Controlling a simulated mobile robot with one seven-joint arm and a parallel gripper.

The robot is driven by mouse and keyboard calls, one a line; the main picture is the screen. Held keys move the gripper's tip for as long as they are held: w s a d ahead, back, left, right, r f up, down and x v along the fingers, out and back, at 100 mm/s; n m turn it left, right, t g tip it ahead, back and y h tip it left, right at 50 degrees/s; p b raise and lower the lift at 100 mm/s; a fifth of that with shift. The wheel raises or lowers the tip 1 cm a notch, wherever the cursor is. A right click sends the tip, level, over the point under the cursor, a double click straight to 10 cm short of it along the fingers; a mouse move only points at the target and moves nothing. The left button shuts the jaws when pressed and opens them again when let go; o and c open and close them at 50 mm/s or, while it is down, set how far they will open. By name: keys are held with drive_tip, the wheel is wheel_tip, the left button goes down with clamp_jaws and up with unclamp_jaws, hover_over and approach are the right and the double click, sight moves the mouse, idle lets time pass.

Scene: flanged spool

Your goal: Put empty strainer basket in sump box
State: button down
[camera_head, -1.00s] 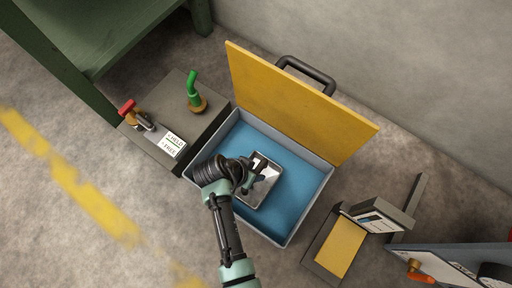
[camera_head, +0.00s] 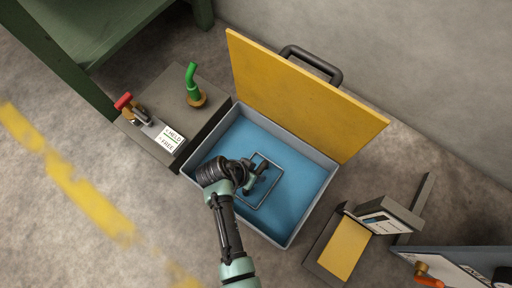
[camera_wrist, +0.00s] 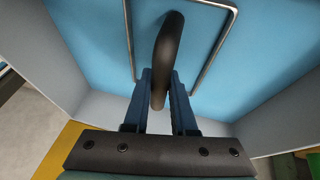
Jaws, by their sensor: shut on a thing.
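The sump box (camera_head: 308,185) is open, with grey walls and a blue floor. My gripper (camera_head: 254,180) is inside its outline, near the middle. In the wrist view my gripper (camera_wrist: 160,85) is shut on a dark curved handle (camera_wrist: 167,45), which I take as the strainer basket's. A thin metal rectangular rim (camera_wrist: 219,45) runs around the handle, and it also shows in the head view (camera_head: 271,190). Blue shows inside the rim. My gripper hides part of the rim and handle. I cannot tell whether the rim touches the box floor.
The yellow lid (camera_head: 305,95) stands up at the box's far side, with a dark handle (camera_head: 311,64) behind. A grey block (camera_head: 213,92) with a green spout (camera_head: 192,84) and a red-handled clamp (camera_head: 126,104) adjoins the left. A yellow-topped stand (camera_head: 343,249) is at right.

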drive_tip(key=c, duration=0.7)
unclamp_jaws()
drive_tip(key=shift+c, duration=0.2)
